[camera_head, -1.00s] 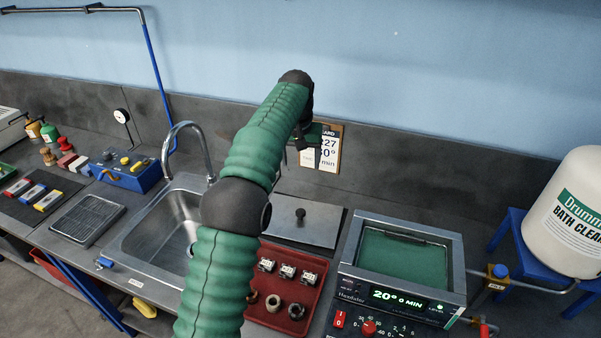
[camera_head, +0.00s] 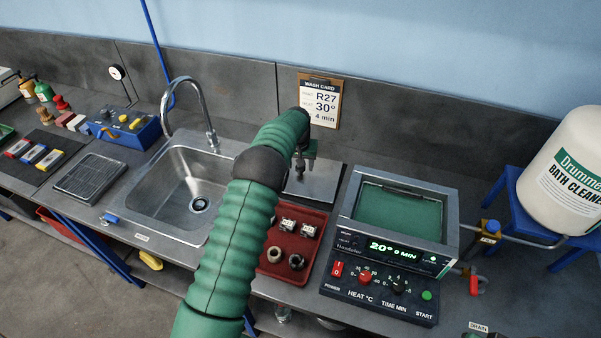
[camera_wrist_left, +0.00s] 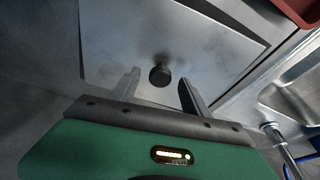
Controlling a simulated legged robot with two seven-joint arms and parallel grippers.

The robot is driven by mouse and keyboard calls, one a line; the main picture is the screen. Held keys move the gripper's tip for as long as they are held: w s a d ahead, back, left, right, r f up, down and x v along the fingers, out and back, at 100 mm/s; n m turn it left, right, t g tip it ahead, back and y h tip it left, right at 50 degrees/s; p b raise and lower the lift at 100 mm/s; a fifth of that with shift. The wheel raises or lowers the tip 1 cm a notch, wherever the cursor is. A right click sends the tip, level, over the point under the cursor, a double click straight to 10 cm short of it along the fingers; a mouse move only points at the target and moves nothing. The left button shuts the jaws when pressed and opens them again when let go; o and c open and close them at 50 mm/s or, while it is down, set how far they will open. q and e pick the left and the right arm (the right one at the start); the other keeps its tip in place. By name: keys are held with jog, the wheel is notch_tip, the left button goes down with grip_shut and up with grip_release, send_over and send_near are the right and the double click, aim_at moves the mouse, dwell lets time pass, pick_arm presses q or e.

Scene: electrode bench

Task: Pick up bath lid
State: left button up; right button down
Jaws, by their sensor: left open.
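The bath lid (camera_head: 322,184) is a flat grey metal plate with a small dark knob, lying on the bench behind the red tray. My left arm covers part of it in the head view. In the left wrist view the lid (camera_wrist_left: 205,45) fills the upper middle, and its black knob (camera_wrist_left: 159,75) stands between and just beyond my fingertips. My left gripper (camera_head: 304,165) is above the lid, pointing down. Its two fingers are apart and empty in the left wrist view (camera_wrist_left: 158,84). My right gripper does not show.
The open bath (camera_head: 400,205) with green liquid stands right of the lid, its display reading 20°. A red tray (camera_head: 290,262) with metal parts is in front. The sink (camera_head: 180,190) and its tap (camera_head: 170,100) are at left. A wash card (camera_head: 322,98) leans behind.

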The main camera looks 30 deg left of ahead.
pick_arm(q)
jog(key=x, duration=0.2)
jog(key=shift+w+f, duration=0.1)
jog(key=shift+f, duration=0.2)
grip_shut()
jog(key=shift+r, duration=0.1)
